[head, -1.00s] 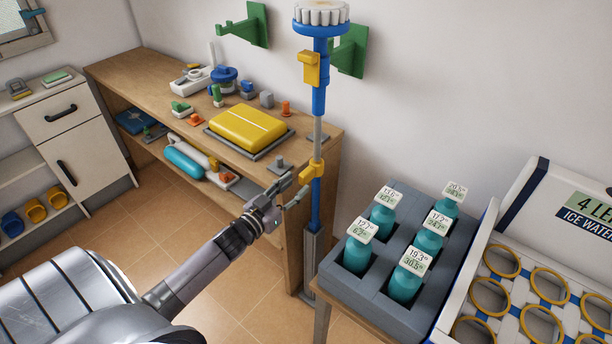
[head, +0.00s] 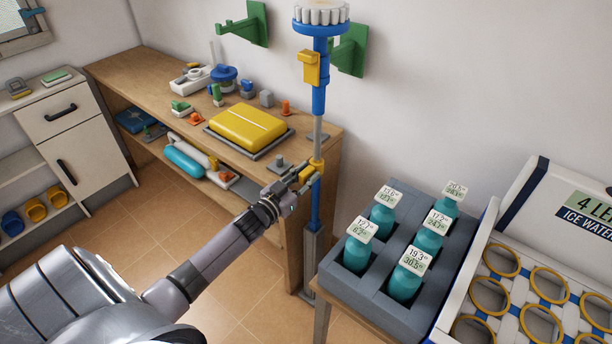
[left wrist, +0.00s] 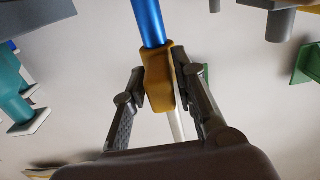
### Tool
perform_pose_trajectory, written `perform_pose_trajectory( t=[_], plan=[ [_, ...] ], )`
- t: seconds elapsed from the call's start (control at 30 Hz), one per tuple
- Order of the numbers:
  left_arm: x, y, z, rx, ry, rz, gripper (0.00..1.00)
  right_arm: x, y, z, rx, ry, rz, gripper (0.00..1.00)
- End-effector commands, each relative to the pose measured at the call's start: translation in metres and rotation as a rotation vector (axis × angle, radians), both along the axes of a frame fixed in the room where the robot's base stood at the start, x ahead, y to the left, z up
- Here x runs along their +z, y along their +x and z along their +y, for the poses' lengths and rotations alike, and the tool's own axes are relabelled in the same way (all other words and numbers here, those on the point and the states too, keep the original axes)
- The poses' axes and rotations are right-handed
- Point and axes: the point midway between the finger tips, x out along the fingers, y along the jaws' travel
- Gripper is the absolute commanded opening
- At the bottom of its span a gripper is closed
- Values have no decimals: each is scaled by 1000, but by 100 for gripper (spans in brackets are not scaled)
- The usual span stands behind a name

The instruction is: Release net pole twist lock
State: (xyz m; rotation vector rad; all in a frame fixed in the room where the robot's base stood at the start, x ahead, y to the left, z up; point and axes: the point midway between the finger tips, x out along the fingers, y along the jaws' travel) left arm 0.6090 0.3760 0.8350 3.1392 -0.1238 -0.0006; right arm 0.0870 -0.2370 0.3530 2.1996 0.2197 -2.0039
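The net pole (head: 319,97) stands upright, with blue sections, a grey middle tube and a white ribbed top. Its yellow twist lock (head: 316,166) sits low, where the grey tube meets the lower blue section. My left gripper (head: 304,180) is at the lock, reaching in from the left. In the left wrist view the yellow lock (left wrist: 157,82) is between the open fingers (left wrist: 160,78). The right-hand finger is close against the lock; whether it touches I cannot tell. A gap shows at the left-hand finger. My right gripper is out of view.
A wooden bench (head: 130,70) behind holds a yellow case (head: 246,126) and several small parts. A grey crate (head: 342,278) with teal bottles stands right of the pole, beside a white cooler (head: 512,235). Green wall brackets (head: 350,52) are behind the pole.

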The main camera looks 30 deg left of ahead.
Motion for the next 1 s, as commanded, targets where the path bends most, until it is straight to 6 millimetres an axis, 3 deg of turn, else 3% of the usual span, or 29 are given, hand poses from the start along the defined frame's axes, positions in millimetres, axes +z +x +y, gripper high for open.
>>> perform_pose_trajectory(
  t=[0.33, 1.0],
  plan=[
    [0, 0, 0, 0, 0, 0, 0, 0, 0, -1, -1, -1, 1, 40],
    [-1, 2, 1, 5, -1, 0, 0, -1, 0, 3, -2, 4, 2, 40]
  ],
)
